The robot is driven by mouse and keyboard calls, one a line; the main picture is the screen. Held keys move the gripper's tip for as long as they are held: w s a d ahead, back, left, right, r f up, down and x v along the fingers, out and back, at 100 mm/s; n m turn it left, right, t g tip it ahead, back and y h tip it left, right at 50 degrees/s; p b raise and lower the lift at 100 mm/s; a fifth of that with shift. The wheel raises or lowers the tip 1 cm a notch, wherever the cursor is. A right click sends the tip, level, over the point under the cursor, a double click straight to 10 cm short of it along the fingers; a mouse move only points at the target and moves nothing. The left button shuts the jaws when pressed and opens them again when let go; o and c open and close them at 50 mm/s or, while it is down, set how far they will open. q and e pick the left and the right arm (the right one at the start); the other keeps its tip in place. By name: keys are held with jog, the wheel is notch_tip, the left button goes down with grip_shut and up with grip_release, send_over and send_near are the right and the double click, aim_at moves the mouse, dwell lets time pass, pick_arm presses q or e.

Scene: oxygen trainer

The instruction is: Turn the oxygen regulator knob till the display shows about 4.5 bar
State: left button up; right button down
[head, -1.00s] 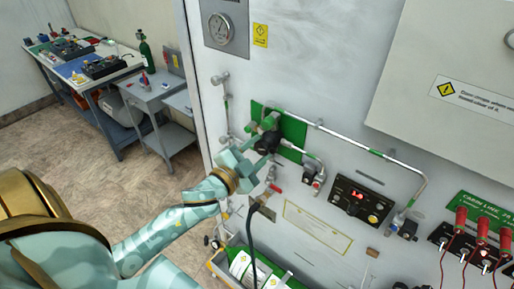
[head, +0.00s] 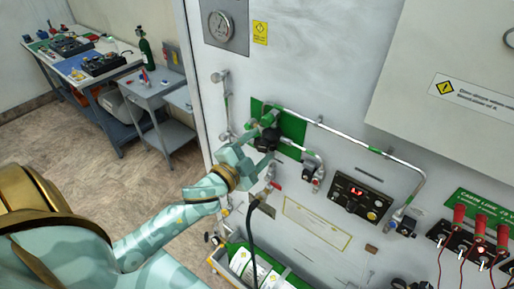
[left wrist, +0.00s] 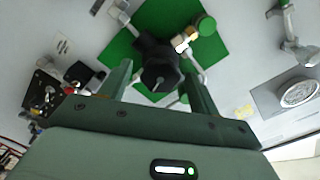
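The black regulator knob (head: 267,141) sits in front of a green plate (head: 291,132) on the white wall panel. It also shows in the left wrist view (left wrist: 160,68), between my finger lines. My left gripper (head: 259,148) is open, with its fingers pointing at the knob, one on each side. In the wrist view (left wrist: 160,88) there is a gap between each finger and the knob, and no grip shows. The display (head: 357,192) on the black box has small red digits; they seem to start with 1, but I cannot read them surely. My right gripper is not in view.
Metal pipes (head: 345,140) and a red-handled valve (head: 278,174) lie close around the regulator. A black hose (head: 250,225) hangs below my gripper. A cart with white-labelled green cylinders (head: 240,262) stands below. Red plugs (head: 480,226) are at right.

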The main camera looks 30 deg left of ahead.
pick_arm(q)
jog(key=s+a+b, duration=0.1)
jog(key=s+b, duration=0.3)
jog(key=s, duration=1.2)
jog(key=shift+s+a, duration=0.15)
